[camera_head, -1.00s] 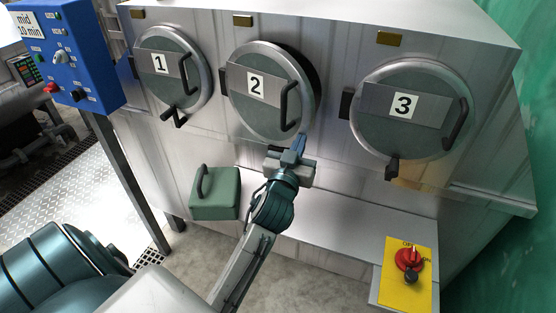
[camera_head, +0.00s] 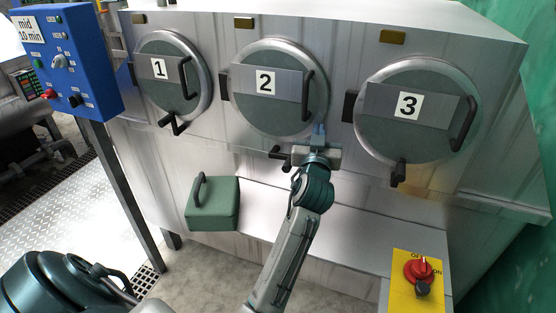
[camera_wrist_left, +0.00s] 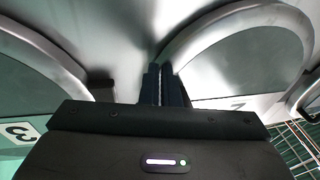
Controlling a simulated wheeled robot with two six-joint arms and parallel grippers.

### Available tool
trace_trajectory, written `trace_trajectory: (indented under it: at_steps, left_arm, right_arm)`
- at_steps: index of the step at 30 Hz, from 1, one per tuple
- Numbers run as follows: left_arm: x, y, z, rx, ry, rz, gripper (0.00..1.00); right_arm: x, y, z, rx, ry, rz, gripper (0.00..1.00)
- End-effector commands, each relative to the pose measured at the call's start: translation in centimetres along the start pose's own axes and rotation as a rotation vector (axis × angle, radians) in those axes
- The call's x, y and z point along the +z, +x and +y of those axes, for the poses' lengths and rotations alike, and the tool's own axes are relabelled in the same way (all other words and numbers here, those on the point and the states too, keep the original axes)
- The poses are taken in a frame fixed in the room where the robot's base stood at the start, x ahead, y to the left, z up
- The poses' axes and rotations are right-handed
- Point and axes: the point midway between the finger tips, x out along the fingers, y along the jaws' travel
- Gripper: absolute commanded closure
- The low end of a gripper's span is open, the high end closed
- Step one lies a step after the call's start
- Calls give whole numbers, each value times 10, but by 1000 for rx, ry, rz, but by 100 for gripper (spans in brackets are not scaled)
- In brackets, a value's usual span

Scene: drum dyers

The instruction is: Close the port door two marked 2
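Port door two (camera_head: 292,112), a round grey-green door with a silver rim and a "2" plate, looks flush, or nearly so, with the metal front. Its black bar handle (camera_head: 307,92) is on the right. A black latch lever (camera_head: 276,153) shows below it, beside my gripper. My left gripper (camera_head: 319,132) is at the door's lower right rim, with empty fingers together. In the left wrist view, the fingers (camera_wrist_left: 164,82) point at a silver door rim (camera_wrist_left: 215,30); whether they touch it is unclear. My right gripper is out of view.
Closed-looking doors 1 (camera_head: 170,95) and 3 (camera_head: 410,135) flank it. A green box with a handle (camera_head: 213,208) sits lower left on the ledge. A blue control box (camera_head: 75,60) stands left; a yellow panel with a red switch (camera_head: 402,295) is lower right.

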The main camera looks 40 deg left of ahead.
Motion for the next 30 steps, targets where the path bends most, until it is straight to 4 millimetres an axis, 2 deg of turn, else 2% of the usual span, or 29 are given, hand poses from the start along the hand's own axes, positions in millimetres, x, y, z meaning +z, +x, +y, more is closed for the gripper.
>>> trace_trajectory:
  at_steps: [1, 11, 20, 30]
  left_arm:
    - [-8, 2, 0, 2, -1, 16, 100]
    - [-12, -1, -1, 2, -1, 21, 100]
    - [-18, -39, -17, 21, -2, 12, 100]
    - [-20, -82, -44, 196, -22, 9, 100]
  right_arm:
    - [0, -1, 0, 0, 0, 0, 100]
    - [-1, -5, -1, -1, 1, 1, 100]
    - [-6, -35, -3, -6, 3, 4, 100]
    - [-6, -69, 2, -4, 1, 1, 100]
